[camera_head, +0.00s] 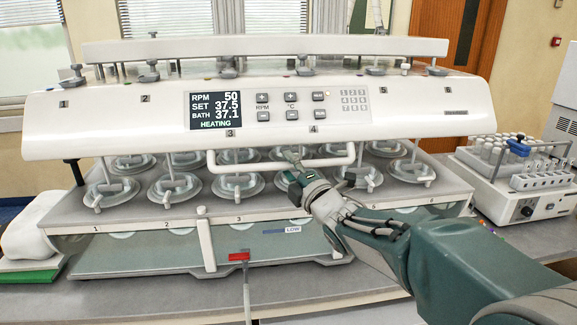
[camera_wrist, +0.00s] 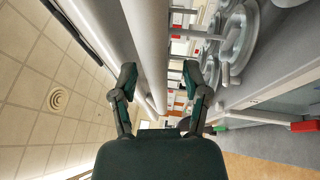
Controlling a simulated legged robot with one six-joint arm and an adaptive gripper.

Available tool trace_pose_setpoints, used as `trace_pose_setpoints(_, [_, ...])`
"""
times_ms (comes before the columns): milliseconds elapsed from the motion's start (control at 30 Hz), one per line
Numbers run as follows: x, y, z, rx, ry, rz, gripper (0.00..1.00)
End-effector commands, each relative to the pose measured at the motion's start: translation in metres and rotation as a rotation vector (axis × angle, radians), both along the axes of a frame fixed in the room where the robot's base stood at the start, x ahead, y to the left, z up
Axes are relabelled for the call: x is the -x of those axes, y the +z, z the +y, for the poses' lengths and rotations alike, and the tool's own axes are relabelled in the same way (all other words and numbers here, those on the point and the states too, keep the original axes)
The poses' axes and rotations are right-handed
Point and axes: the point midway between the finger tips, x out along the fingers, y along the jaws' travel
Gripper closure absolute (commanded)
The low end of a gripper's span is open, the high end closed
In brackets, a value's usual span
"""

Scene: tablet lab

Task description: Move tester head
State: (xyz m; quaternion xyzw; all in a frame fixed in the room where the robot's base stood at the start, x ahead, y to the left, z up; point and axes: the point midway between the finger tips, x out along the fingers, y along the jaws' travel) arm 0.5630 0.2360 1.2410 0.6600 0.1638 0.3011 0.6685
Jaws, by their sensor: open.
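The tester head (camera_head: 150,120) is a long white unit with a dark display reading RPM 50, SET 37.5, BATH 37.1 and HEATING. It stands raised above the vessel deck. A white handle bar (camera_head: 240,167) runs along its lower front edge. My gripper (camera_head: 292,158) is at the right part of this bar, partly hidden by my wrist. In the wrist view my gripper (camera_wrist: 160,76) is open, with a finger on each side of the white bar (camera_wrist: 150,45). Whether a finger touches the bar I cannot tell.
Lidded vessels stand in rows on the grey deck (camera_head: 140,217) below the head. At the right is a rack of tubes (camera_head: 490,150) on a white instrument (camera_head: 512,197). A green item (camera_head: 30,276) lies at the left.

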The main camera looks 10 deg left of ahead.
Motion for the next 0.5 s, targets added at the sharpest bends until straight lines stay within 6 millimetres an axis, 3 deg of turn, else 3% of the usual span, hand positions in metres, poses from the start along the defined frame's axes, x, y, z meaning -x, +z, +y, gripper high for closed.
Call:
trace_pose_setpoints(300, [-0.0036,0.0012,0.0028,0.000,0.000,0.000,0.40])
trace_pose_setpoints(333, [-0.0036,0.0012,0.0028,0.000,0.000,0.000,0.45])
trace_pose_setpoints(400, [-0.0036,0.0012,0.0027,0.000,0.000,0.000,0.76])
trace_pose_setpoints(467, [-0.0036,0.0012,0.0027,0.000,0.000,0.000,1.00])
trace_pose_setpoints(500, [-0.0036,0.0011,0.0027,0.000,0.000,0.000,1.00])
